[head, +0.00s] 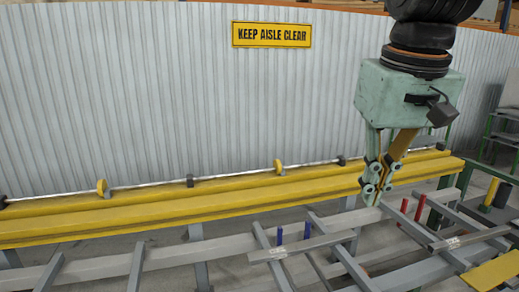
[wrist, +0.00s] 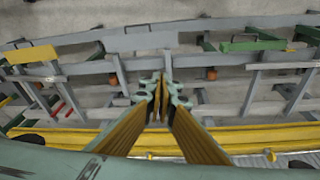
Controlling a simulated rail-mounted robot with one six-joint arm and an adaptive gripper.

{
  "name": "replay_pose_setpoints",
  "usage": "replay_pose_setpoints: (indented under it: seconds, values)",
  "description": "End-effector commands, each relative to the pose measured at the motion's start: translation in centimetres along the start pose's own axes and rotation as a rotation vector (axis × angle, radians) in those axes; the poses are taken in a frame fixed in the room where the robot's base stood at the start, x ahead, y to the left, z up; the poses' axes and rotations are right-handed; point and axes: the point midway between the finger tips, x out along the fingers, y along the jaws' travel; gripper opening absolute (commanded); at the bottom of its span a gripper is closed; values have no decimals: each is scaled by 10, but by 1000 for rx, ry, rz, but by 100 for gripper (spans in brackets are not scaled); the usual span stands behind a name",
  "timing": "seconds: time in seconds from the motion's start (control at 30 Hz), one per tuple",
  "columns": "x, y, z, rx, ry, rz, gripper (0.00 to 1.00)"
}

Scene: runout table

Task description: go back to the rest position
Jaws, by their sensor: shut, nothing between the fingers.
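My gripper (head: 371,200) hangs at the right of the head view, pointing down, with its fingers together and nothing between them. It is in front of the yellow beam (head: 150,216) and above the grey runout table (head: 190,252). In the wrist view my gripper (wrist: 160,84) shows with its fingertips meeting near the middle, over the grey rails. No rest position is marked in either view.
A corrugated wall (head: 150,100) with a yellow "KEEP AISLE CLEAR" sign (head: 272,34) stands behind the beam. Blue pins (head: 307,230) and red pins (head: 420,208) stick up from the table. Grey bars (head: 300,246) lie across the rails. A green frame (head: 500,130) stands at the right.

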Motion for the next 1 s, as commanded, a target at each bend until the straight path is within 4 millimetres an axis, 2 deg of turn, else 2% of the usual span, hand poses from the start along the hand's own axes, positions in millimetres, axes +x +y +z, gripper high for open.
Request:
replay_pose_setpoints:
  seconds: [0.1,0.5,1.0]
  values:
    - [-2,-2,24,6,11,0,0]
    - [-2,-7,99,28,49,-2,0]
    - [14,-14,186,54,94,-4,0]
